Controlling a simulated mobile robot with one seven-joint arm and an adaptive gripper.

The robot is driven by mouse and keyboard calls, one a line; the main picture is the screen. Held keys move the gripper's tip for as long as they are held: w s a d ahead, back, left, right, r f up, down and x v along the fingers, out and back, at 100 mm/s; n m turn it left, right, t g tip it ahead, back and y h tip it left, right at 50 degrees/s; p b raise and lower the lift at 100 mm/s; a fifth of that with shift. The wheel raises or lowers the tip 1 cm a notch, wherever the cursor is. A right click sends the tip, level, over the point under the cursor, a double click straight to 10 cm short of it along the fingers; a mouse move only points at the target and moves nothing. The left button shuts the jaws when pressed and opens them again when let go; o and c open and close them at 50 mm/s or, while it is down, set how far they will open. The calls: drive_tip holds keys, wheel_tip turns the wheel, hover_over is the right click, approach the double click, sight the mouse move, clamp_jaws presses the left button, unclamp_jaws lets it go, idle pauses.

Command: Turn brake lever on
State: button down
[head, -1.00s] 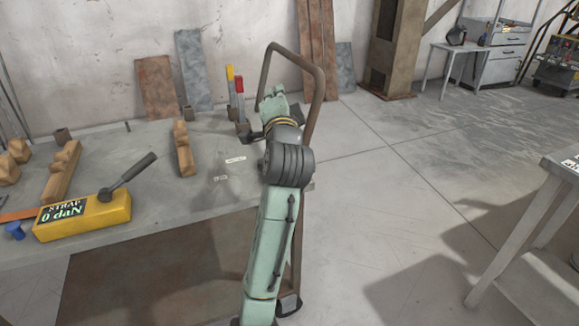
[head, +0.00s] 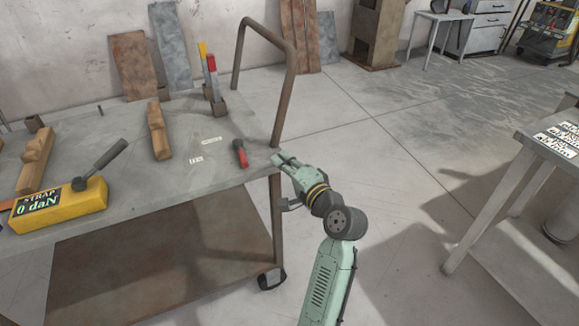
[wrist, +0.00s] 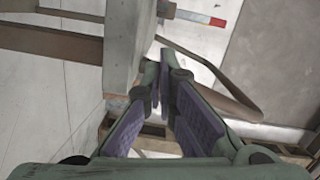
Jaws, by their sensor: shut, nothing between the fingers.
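A short lever with a red grip (head: 240,153) lies low at the right edge of the cart top, beside two small white labels (head: 195,160). Which lever is the brake is not readable here. My gripper (head: 280,158) is just right of this lever, at the cart's edge and apart from it. In the wrist view the purple-padded fingers (wrist: 166,70) come together at the tips with nothing between them. A bar with a red end (wrist: 217,22) shows at the top of that view, beyond the fingertips; I cannot tell which lever it is.
The cart top (head: 120,130) holds a yellow strap box (head: 60,207) with a black-handled lever, wooden blocks (head: 158,128), and yellow (head: 203,52) and red (head: 212,64) upright levers. The brown handle frame (head: 285,95) rises near my gripper. Another table (head: 540,145) stands right; floor between is clear.

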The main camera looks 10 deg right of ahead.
sight(260, 165)
drive_tip(key=x, duration=0.4)
drive_tip(key=shift+r, duration=0.15)
drive_tip(key=a, duration=0.1)
drive_tip(key=a+p, duration=0.1)
drive_tip(key=shift+s+a+f, duration=0.25)
drive_tip(key=shift+s+f, duration=0.05)
drive_tip(key=shift+s+a+f, duration=0.15)
drive_tip(key=shift+a+f, duration=0.05)
drive_tip(key=shift+a, duration=0.45)
drive_tip(key=shift+a+p, duration=0.15)
drive_tip(key=shift+p, duration=0.35)
